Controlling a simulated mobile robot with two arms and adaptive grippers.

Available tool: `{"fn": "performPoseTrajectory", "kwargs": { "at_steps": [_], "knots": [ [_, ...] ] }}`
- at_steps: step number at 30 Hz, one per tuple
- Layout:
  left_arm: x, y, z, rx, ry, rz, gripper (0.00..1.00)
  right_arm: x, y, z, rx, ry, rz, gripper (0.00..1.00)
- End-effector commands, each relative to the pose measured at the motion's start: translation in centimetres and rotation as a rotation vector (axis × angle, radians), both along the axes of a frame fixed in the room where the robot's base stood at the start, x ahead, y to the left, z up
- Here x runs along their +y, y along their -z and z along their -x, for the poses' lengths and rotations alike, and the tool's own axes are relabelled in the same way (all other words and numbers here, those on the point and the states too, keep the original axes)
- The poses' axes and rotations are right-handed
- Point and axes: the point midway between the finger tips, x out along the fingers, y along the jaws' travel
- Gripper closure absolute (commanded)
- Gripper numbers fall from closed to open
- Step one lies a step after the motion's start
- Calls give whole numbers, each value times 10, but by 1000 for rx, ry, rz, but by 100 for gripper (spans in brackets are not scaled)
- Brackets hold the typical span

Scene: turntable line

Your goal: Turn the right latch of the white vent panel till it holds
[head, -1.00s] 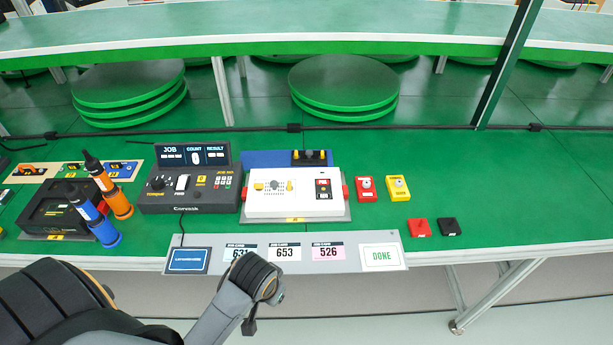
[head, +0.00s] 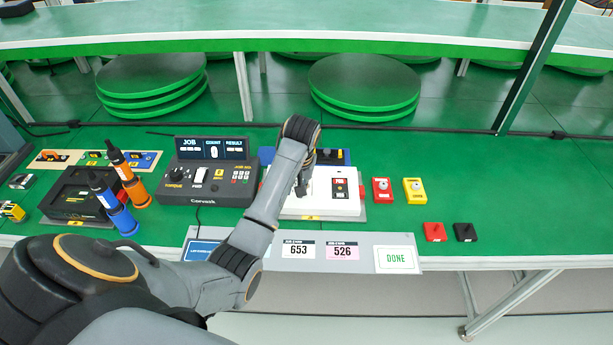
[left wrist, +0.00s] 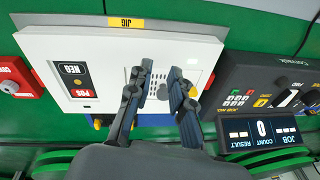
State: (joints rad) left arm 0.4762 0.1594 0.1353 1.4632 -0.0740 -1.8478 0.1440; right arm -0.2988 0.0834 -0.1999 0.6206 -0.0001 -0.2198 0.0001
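The white vent panel (head: 318,206) lies on a jig plate on the green table, with a red block at its right end. In the left wrist view the panel (left wrist: 110,45) appears turned round, with its black and red switch (left wrist: 75,80) and a patch of vent holes (left wrist: 194,76). My left gripper (head: 303,188) is over the panel, fingers pointing down. My right gripper is not in view.
A dark control box (head: 208,185) stands left of the panel, with orange (head: 133,182) and blue (head: 117,212) tools beyond it. Red (head: 381,191) and yellow (head: 414,191) button boxes stand to the right. The table further right is mostly clear.

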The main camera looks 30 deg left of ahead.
Motion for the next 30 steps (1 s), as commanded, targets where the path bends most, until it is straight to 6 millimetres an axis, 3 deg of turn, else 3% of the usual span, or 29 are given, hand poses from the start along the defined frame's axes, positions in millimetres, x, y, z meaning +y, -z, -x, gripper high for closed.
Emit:
{"fn": "performPoseTrajectory", "kwargs": {
  "at_steps": [1, 6, 10, 14, 20, 30],
  "knots": [
    [6, -19, -19, 3, -37, 24, 79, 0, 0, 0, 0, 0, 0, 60],
    [15, -69, -58, 37, -131, 106, 79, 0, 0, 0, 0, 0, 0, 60],
    [16, -95, -72, 55, -166, 153, 79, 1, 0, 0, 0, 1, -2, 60],
    [15, -104, -76, 66, -178, 173, 79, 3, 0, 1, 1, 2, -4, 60],
    [15, -86, -76, 69, -179, 175, 79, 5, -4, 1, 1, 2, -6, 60],
    [15, -14, -75, 69, -178, 175, 79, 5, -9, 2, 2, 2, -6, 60]
  ]
}}
